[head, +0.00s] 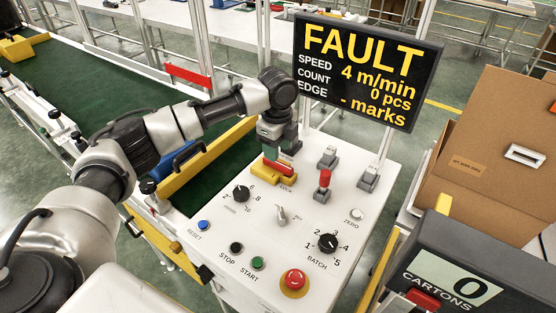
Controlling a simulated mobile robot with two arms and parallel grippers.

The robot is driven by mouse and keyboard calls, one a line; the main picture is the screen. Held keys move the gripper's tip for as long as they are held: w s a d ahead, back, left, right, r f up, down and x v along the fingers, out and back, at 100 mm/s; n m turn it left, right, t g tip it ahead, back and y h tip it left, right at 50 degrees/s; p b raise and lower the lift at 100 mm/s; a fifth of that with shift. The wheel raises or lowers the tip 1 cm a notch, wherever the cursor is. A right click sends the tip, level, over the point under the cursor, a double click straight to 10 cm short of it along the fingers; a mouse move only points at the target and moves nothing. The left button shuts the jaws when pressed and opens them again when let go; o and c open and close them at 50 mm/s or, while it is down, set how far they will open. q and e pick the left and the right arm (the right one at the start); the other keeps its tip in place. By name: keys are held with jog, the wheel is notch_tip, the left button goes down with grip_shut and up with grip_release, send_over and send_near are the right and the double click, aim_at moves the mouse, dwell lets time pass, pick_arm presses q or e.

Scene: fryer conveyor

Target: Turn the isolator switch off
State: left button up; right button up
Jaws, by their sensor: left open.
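The isolator switch (271,176) is a red handle on a yellow base, at the far left part of the white control panel (215,270). My left gripper (280,156) points down right at the red handle, its jaws open. The gripper hides part of the handle, and I cannot tell whether the fingers touch it. The display (365,68) behind the panel reads FAULT, 4 m/min, 0 pcs. My right gripper is not in view.
Near the switch stand a red-topped lever (323,185), grey switches, black dials (327,242) and a red emergency button (294,281). The green conveyor (95,90) lies left. A carton (490,150) and a cartons counter (465,265) showing 0 stand right.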

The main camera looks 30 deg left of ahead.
aim_at(278, 163)
pick_arm(q)
notch_tip(278, 163, down, 5)
jog(key=shift+r, duration=0.1)
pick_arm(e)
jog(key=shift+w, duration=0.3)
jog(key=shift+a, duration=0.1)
